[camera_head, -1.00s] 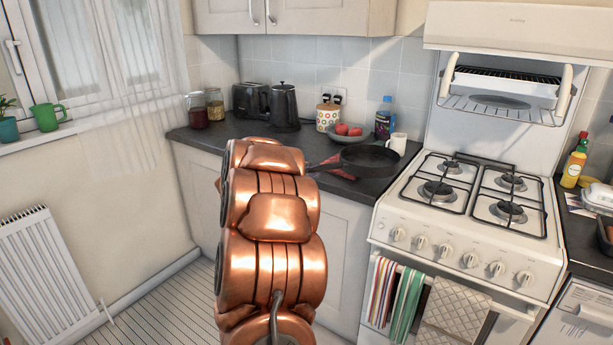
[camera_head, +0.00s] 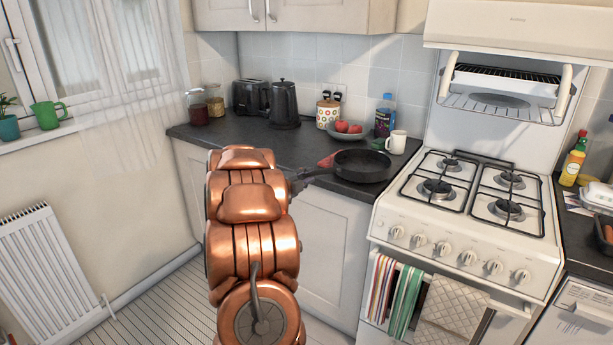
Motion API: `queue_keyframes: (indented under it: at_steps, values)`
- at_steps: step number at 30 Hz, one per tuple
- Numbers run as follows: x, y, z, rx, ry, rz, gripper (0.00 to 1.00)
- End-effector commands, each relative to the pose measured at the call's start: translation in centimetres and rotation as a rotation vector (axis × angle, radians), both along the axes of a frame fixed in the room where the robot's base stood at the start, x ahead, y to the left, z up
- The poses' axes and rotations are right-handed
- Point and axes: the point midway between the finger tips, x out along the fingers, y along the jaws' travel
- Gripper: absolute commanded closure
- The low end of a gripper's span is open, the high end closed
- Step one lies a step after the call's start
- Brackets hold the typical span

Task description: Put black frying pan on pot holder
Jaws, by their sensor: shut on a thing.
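The black frying pan (camera_head: 362,167) is at the counter's front edge, just left of the stove, with its handle pointing left. My gripper (camera_head: 300,180), mostly hidden behind my copper arm, is shut on the end of the handle. The pan looks level and its inside is empty; I cannot tell whether its base touches the counter.
Behind the pan stand a bowl of red fruit (camera_head: 349,130), a white mug (camera_head: 396,142) and a blue bottle (camera_head: 385,116). The gas stove (camera_head: 470,205) is close on the right. The counter (camera_head: 240,142) left of the pan is largely clear up to the kettle (camera_head: 284,105).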

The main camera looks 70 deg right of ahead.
Motion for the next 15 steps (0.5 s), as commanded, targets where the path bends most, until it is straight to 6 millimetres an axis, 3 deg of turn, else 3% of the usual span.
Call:
queue_keyframes:
  at_steps: [7, 8, 15]
  values:
    - [0.04, -0.03, -0.03, -0.005, 0.001, 0.001, 1.0]
    - [0.0, -0.02, 0.01, -0.003, 0.0, -0.001, 0.73]
    - [-0.01, -0.02, -0.01, -0.002, 0.0, -0.001, 0.51]
